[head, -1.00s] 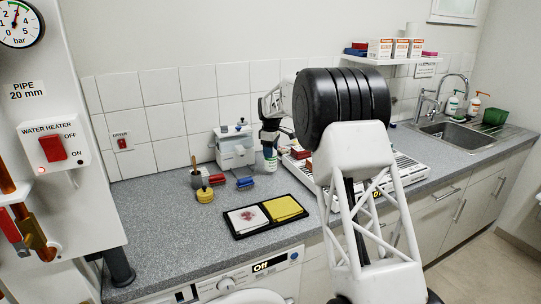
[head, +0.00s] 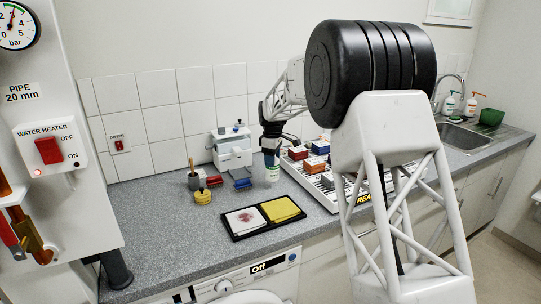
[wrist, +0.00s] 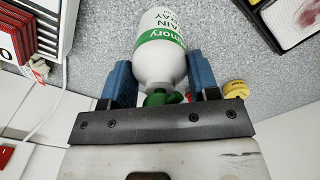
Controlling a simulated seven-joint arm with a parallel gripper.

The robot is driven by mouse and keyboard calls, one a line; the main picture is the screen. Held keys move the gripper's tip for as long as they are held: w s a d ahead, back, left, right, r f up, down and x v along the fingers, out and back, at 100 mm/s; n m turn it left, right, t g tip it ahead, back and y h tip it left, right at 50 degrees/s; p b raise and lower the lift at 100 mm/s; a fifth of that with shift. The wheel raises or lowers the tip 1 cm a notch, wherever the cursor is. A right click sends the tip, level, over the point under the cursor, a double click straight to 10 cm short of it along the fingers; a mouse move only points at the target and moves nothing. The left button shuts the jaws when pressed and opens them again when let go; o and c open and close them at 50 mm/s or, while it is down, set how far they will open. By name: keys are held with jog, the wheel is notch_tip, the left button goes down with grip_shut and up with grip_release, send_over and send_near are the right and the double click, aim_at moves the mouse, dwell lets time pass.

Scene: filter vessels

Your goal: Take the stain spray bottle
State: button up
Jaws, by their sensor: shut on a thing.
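The stain spray bottle (wrist: 160,45) is white with a green label band and a green top. In the wrist view it sits between my gripper's two blue fingers (wrist: 161,82), which are shut on it near its top end. In the head view the bottle (head: 272,174) hangs or stands upright below my gripper (head: 271,153), over the counter beside the white rack. I cannot tell whether its base touches the counter. The bottle's upper part is hidden by the gripper there.
A black tray (head: 236,237) with a stained white cloth and a yellow cloth lies in front. A blue clip (head: 242,184), a yellow item (head: 203,196) and a grey-white machine (head: 232,150) are left of the bottle. A white rack (head: 308,184) with coloured boxes is at right.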

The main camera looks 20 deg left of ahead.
jog(key=s+d, duration=0.3)
jog(key=s, duration=0.2)
jog(key=shift+s+r, duration=0.3)
jog(key=shift+r, duration=0.05)
dwell(0.6)
